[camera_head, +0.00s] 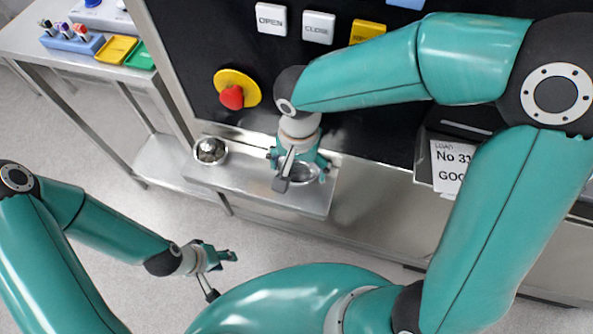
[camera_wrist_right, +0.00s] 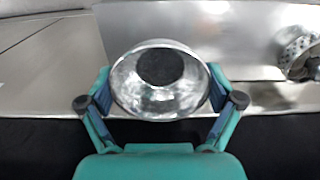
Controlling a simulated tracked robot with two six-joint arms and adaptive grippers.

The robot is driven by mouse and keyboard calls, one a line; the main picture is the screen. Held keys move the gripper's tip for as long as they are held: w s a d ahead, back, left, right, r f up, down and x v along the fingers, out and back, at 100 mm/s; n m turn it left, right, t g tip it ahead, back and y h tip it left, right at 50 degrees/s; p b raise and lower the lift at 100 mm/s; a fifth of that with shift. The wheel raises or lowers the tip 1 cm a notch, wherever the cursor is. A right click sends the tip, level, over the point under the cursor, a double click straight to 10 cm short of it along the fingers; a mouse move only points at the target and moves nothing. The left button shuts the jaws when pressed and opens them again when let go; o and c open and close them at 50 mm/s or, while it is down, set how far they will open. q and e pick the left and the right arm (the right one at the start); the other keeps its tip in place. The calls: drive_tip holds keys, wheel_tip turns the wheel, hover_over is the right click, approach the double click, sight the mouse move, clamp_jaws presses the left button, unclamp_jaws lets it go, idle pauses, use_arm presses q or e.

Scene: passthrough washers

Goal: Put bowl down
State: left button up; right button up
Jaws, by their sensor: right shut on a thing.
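A shiny metal bowl (camera_wrist_right: 128,88) is between the two fingers of my right gripper (camera_wrist_right: 160,100), which are shut on its sides. The bowl looks empty, with a dark round patch inside that may be a reflection. In the head view my right gripper (camera_head: 297,165) is over the right part of a metal shelf (camera_head: 235,182), and the bowl's rim (camera_head: 312,172) shows partly behind it. I cannot tell whether the bowl touches the shelf. My left gripper (camera_head: 222,270) hangs empty over the floor at lower left, its fingers apart.
A second metal bowl (camera_head: 211,151) with grey pieces stands at the shelf's left end. Behind the shelf is a black panel with a red emergency button (camera_head: 232,97) and white buttons (camera_head: 318,27). A side table (camera_head: 90,60) at upper left holds yellow and green trays.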

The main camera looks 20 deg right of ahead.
sight(300, 171)
wheel_tip(300, 171, down, 5)
drive_tip(key=b, duration=0.3)
drive_tip(key=shift+d+r, duration=0.1)
drive_tip(key=shift+d, duration=0.05)
drive_tip(key=shift+w+d, duration=0.1)
drive_tip(key=shift+w, duration=0.2)
drive_tip(key=shift+s+f, duration=0.1)
drive_tip(key=shift+f, duration=0.1)
drive_tip(key=o, duration=0.9)
drive_tip(key=shift+c, duration=0.2)
drive_tip(key=shift+r, duration=0.1)
